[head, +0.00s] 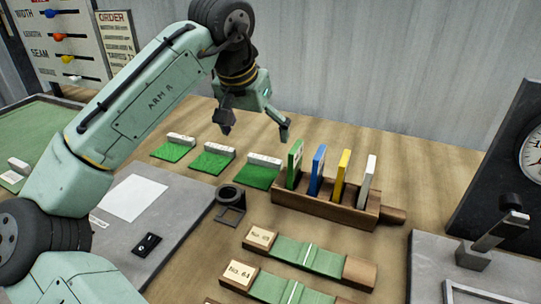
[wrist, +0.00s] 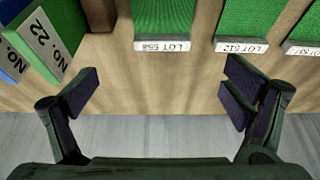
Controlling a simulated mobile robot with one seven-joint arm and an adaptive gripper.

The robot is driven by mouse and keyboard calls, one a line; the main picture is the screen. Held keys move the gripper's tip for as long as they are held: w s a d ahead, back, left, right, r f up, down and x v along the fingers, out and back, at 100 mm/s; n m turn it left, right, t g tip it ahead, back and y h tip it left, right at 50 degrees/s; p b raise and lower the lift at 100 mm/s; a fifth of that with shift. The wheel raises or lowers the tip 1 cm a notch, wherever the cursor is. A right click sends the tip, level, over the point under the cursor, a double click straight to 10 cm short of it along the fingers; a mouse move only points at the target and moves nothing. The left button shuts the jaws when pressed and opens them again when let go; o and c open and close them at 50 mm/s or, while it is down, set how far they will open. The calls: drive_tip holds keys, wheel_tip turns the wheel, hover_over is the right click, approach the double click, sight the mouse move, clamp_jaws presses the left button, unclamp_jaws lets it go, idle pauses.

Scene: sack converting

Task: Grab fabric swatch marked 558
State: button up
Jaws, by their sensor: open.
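The fabric swatch marked LOT 558 is a green piece with a white label bar; in the wrist view (wrist: 165,18) it lies at top centre, its label facing the jaws. By its place beside the rack, it is the rightmost of three green swatches in the head view (head: 258,178). My gripper (head: 256,131) is open and empty, raised above the table behind that swatch. In the wrist view my fingers (wrist: 160,85) stand wide apart, roughly in line with the 558 label and not touching it.
Swatches LOT 512 (wrist: 242,22) and another partly cropped one (wrist: 307,30) lie alongside. A wooden rack (head: 330,207) of coloured upright cards, including green No. 22 (wrist: 42,45), stands close to the 558 swatch. A black ring stand (head: 230,210) is in front. The wall is behind.

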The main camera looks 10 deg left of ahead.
sight(264, 158)
drive_tip(key=x, duration=0.5)
drive_tip(key=shift+s+f, duration=0.1)
drive_tip(key=shift+w+p+x, duration=0.15)
drive_tip(key=shift+p+x, duration=0.25)
drive_tip(key=shift+x, duration=0.9)
drive_tip(key=shift+w+p+x, duration=0.1)
drive_tip(key=shift+p+x, duration=0.3)
drive_tip(key=shift+x, duration=0.85)
drive_tip(key=shift+a, duration=0.1)
drive_tip(key=c, duration=0.9)
